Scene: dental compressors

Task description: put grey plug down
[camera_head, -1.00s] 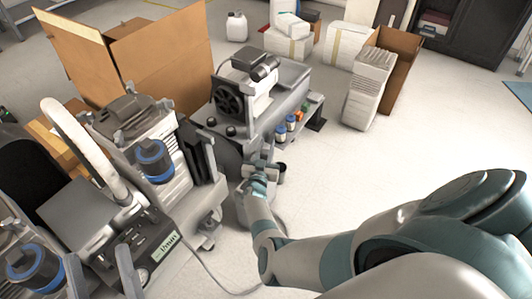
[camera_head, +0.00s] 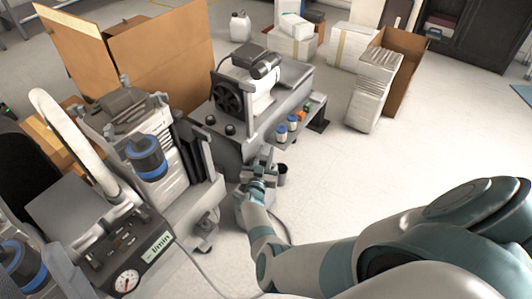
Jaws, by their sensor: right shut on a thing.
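My right gripper (camera_head: 260,174) is at the near side of the rear compressor unit (camera_head: 232,143), low down by its front corner. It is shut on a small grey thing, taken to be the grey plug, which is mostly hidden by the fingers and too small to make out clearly. A thin grey cable (camera_head: 287,228) hangs in a curve beside my right forearm to the floor. My left gripper is not in view.
A nearer compressor (camera_head: 150,135) with a blue-ringed filter and a pressure gauge (camera_head: 126,281) fills the left. A dark cup-like part (camera_head: 282,173) is right beside the gripper. Cardboard boxes (camera_head: 150,60) stand behind. The floor (camera_head: 370,165) at right is clear.

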